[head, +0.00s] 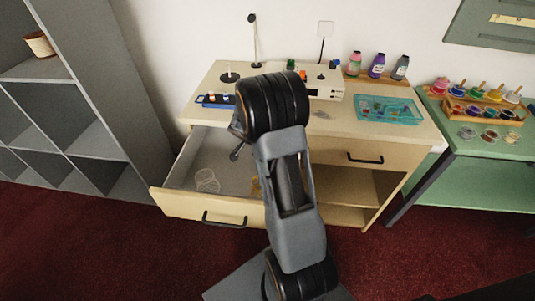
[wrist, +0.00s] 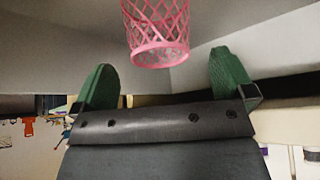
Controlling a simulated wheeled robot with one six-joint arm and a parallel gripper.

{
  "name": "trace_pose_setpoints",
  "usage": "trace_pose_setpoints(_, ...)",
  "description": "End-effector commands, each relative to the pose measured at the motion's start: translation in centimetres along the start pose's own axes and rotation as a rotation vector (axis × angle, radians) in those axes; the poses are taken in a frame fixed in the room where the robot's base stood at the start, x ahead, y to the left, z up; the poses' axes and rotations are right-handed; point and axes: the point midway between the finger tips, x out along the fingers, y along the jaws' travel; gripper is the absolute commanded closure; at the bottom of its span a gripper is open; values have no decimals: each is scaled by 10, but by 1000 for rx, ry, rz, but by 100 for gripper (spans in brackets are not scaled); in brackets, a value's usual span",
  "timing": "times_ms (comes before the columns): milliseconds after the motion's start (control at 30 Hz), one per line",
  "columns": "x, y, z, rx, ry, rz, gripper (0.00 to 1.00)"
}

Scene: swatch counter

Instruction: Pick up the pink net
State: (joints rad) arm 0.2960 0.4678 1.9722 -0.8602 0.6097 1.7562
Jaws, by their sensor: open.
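The pink net (wrist: 158,28) is an open lattice cup with a solid rim, at the top of the wrist view, cut off by the frame edge. It lies beyond my gripper (wrist: 165,78), between the lines of its two green fingertips. The fingers are apart with nothing between them. Pale drawer walls meet behind the net. In the head view my arm hides the net, and only a small dark part of my gripper (head: 237,152) shows, over the open drawer (head: 218,165).
A whitish ring-like item (head: 207,181) lies in the drawer's left part. The counter (head: 335,115) above carries a blue tray (head: 215,101), a white device (head: 322,89), a teal tray (head: 388,109) and bottles (head: 376,66). A green table (head: 490,160) stands right, grey shelves (head: 95,140) left.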

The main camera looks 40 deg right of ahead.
Motion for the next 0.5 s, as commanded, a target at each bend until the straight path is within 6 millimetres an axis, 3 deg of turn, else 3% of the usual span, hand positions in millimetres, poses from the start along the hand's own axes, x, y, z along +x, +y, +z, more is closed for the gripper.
trace_pose_setpoints(167,8,0,0,0,-1,0,0)
trace_pose_setpoints(500,50,1,0,0,-1,1,0)
